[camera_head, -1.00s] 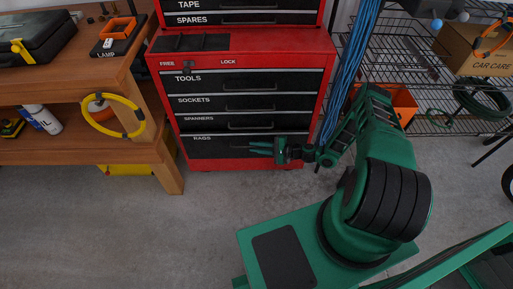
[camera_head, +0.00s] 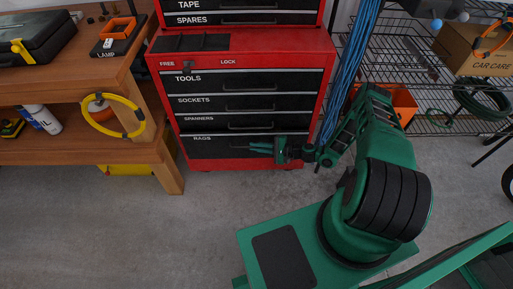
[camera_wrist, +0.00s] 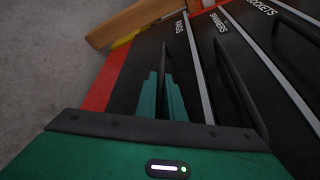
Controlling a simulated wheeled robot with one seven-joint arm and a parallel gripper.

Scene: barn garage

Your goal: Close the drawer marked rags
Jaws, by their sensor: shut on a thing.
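The drawer marked RAGS (camera_head: 222,152) is the lowest black drawer of the red tool cabinet (camera_head: 310,75) in the head view. It looks about level with the drawers above; I cannot tell whether a small gap remains. My gripper (camera_head: 252,148) reaches in from the right, low at its front. In the wrist view the RAGS drawer (camera_wrist: 136,72) has a dark bar handle (camera_wrist: 165,58). My gripper (camera_wrist: 163,82) has its green fingers on either side of this handle and is shut on it. The grip itself is partly hidden.
The TOOLS (camera_head: 245,83), SOCKETS (camera_head: 210,106) and SPANNERS (camera_head: 215,125) drawers above look shut. A wooden workbench (camera_head: 168,172) stands at left. Blue cables (camera_head: 350,70) hang right of the cabinet, near my arm. A wire shelf (camera_head: 440,120) is at right.

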